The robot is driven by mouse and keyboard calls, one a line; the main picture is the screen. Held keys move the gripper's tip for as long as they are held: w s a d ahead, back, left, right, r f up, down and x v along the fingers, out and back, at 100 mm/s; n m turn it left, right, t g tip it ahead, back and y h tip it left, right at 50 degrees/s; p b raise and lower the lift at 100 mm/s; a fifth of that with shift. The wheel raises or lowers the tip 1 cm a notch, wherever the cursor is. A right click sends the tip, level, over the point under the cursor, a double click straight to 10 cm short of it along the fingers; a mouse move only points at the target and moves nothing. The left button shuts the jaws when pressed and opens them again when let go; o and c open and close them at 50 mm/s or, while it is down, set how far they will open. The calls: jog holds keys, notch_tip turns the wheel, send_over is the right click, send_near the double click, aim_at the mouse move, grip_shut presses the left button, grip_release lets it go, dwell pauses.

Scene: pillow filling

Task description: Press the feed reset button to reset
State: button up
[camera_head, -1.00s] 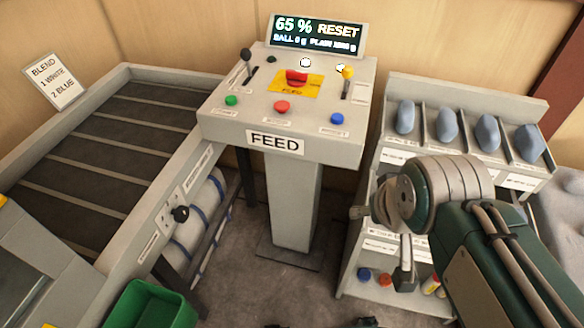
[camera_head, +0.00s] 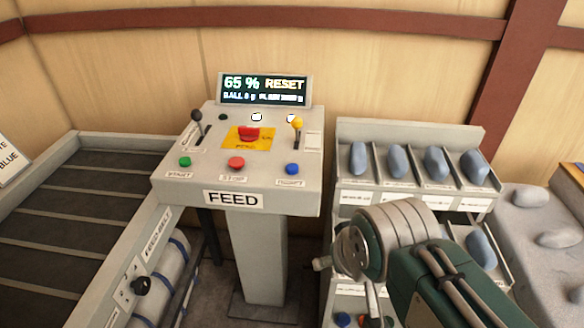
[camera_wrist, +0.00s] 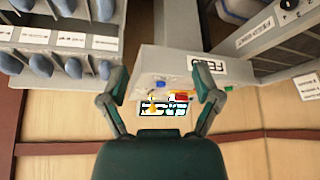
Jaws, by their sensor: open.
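The grey FEED console (camera_head: 310,195) stands on a pedestal left of my arm. Its sloped top carries a green button (camera_head: 185,161), a red button (camera_head: 236,163) and a blue button (camera_head: 292,169). Their small labels are hard to read; the red one looks like STOP. A large red button (camera_head: 249,133) sits on a yellow plate behind them. The display (camera_head: 264,90) reads 65 % RESET. My gripper (camera_wrist: 162,72) is open and empty in the wrist view, its fingers framing the console beyond, apart from it. In the head view my arm largely hides the gripper.
A black-knobbed lever (camera_head: 197,118) and a yellow-knobbed lever (camera_head: 297,125) stand on the console's top. A dark conveyor (camera_head: 60,215) lies left. A rack (camera_head: 400,135) of blue-grey pieces stands right, behind my arm. A wooden wall (camera_head: 130,70) closes the back.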

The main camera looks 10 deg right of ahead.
grip_shut()
dwell(1.4)
